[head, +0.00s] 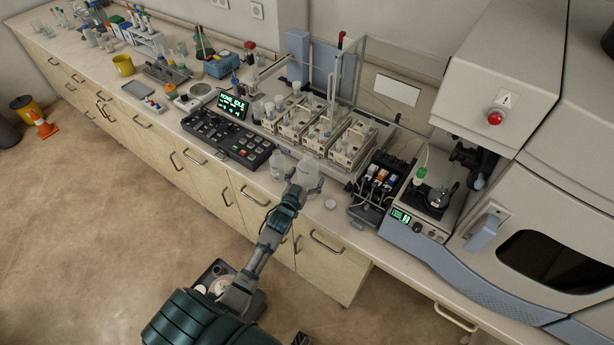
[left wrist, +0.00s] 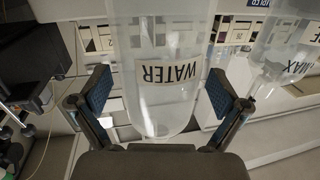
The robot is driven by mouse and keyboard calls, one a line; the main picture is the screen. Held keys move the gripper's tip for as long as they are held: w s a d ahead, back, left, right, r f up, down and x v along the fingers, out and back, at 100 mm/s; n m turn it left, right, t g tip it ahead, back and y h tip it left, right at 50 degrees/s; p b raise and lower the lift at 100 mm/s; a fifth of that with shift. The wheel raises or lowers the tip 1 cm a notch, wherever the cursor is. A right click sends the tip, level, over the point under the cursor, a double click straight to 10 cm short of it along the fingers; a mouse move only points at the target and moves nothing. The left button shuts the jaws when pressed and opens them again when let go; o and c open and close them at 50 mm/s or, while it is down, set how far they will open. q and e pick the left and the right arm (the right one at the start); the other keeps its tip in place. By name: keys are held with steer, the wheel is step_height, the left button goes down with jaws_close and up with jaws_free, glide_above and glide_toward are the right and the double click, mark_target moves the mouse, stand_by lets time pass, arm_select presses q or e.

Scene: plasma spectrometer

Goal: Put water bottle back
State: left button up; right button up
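A clear water bottle (head: 308,171) stands upright at the front of the counter. In the left wrist view the bottle (left wrist: 160,100) fills the middle, with a label reading WATER, upside down in that picture. My left gripper (head: 297,188) is at the bottle. In the left wrist view its two blue-padded fingers (left wrist: 160,92) are spread wide, one on each side of the bottle. The pads look very close to its sides; whether they press on it cannot be told. My right gripper is not in view.
A smaller clear bottle (head: 279,165) stands just left of the water bottle. A small white round piece (head: 330,204) lies to its right. A black control panel (head: 226,139), glassware racks (head: 318,128) and a large instrument (head: 495,110) crowd the counter behind and right.

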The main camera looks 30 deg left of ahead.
arm_select(q)
steer(key=shift+d+r, duration=0.1)
steer(key=shift+d, duration=0.15)
steer(key=shift+s+d, duration=0.15)
steer(key=shift+s, duration=0.35)
steer(key=s+d, duration=0.1)
steer(key=s, duration=1)
steer(key=shift+r+b, duration=0.25)
steer(key=shift+b, duration=0.05)
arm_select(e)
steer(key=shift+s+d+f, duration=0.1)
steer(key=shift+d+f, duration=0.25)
